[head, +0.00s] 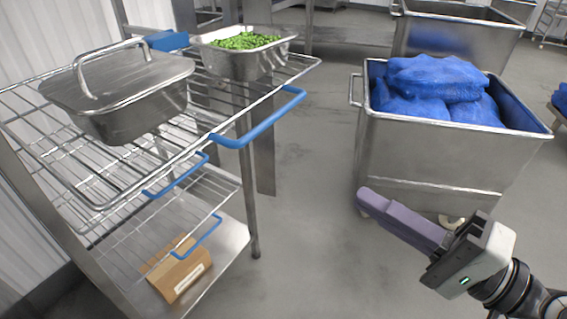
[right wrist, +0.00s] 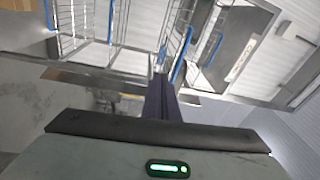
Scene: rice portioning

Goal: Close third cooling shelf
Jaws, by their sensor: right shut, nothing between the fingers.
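The cooling rack (head: 254,215) stands at the left in the head view, with wire shelves and blue handles. The top wire shelf (head: 290,72) sticks out towards the aisle, with its blue handle (head: 258,121) at the front. A second blue handle (head: 177,177) shows below it. A lower wire shelf (head: 205,195) has its own blue handle (head: 197,238); I cannot tell for certain how far it is out. My right gripper (head: 364,197) is shut and empty, over the floor right of the rack and apart from it. In the right wrist view its fingers (right wrist: 161,88) point towards wire shelves and blue bars (right wrist: 183,55). My left gripper is out of view.
On the top shelf stand a lidded steel pan (head: 140,118) and an open pan (head: 245,66) of green peas. A cardboard box (head: 181,270) lies on the bottom plate. A steel cart (head: 425,165) with blue bags (head: 437,88) stands behind my gripper. Floor between is clear.

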